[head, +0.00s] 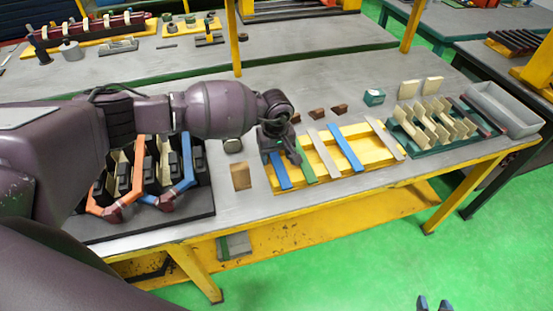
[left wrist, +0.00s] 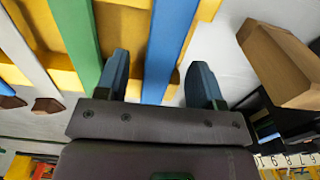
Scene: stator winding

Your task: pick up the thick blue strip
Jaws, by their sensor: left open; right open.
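Two blue strips lie on the yellow rack. One blue strip (head: 281,173) is at the rack's left end, partly hidden by my left gripper; the other blue strip (head: 347,148) is right of the middle. I cannot tell for sure which is thicker. My left gripper (head: 287,156) is open over the left end of the rack. In the left wrist view, the left-end blue strip (left wrist: 166,45) runs between the two open fingers (left wrist: 160,80), with gaps on both sides. My right gripper (head: 433,304) is open and empty at the bottom edge, over the green floor.
On the yellow rack (head: 372,155), a green strip (head: 306,165) lies next to the left blue strip, with pale strips (head: 323,153) further right. A wooden block (head: 240,176) stands left of the rack. A dark tray with orange and blue parts is further left, a green slotted holder (head: 425,148) right.

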